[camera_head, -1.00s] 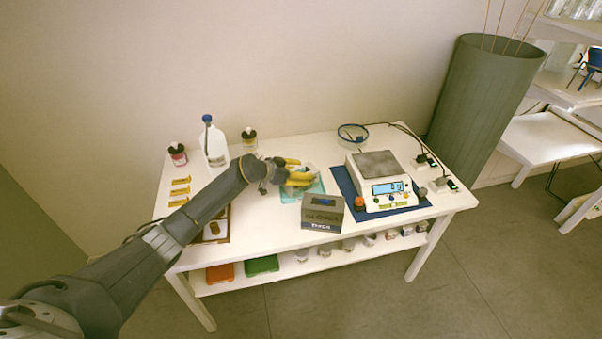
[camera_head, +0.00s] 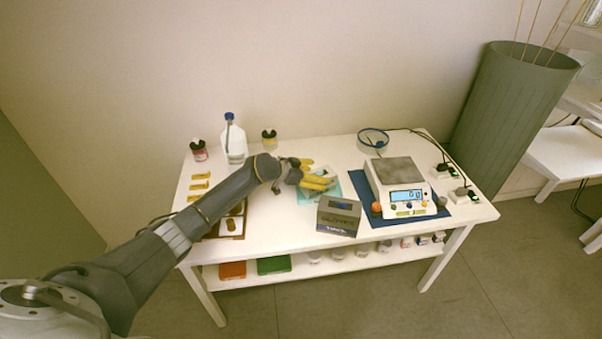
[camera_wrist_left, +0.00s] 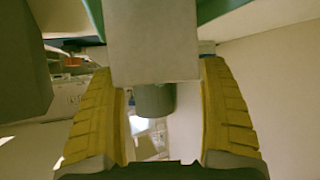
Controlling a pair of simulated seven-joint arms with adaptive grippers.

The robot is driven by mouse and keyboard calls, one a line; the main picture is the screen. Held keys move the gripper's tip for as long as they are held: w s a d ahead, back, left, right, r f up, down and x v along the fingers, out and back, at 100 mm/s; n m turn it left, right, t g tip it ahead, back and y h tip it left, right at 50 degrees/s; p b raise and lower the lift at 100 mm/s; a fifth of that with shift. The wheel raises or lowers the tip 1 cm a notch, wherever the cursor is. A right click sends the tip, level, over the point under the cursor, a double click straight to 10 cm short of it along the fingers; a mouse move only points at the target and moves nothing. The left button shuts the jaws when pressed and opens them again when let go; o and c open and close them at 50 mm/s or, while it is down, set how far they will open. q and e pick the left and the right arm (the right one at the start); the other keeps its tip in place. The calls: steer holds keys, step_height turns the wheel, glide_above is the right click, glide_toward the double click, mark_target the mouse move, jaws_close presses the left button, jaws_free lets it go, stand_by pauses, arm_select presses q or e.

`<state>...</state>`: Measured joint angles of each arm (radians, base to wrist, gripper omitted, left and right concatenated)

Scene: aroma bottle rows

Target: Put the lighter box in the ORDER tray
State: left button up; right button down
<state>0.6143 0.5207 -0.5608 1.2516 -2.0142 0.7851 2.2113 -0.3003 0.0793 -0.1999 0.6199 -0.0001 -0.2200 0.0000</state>
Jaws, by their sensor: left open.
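My left gripper (camera_head: 318,177) is open, its yellow fingers pointing right over a teal tray or mat (camera_head: 303,199) in the middle of the table. In the left wrist view, a pale box (camera_wrist_left: 155,45) sits between the two fingers; I cannot tell if they touch it. In the head view the fingers mostly hide it. A brown-edged tray (camera_head: 240,236) with small brown items lies to the left, partly behind my arm. I cannot read an ORDER label on either tray. My right gripper is not in view.
A scale (camera_head: 404,196) on a blue mat is to the right, apparently showing zero. A jug (camera_head: 235,145), small bottles and a blue-rimmed dish (camera_head: 373,140) stand at the back. A bin (camera_head: 510,110) stands beyond the table.

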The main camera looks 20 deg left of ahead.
arm_select(q)
steer(key=v, duration=1)
steer(key=shift+s, duration=0.2)
steer(key=shift+a+r, duration=0.1)
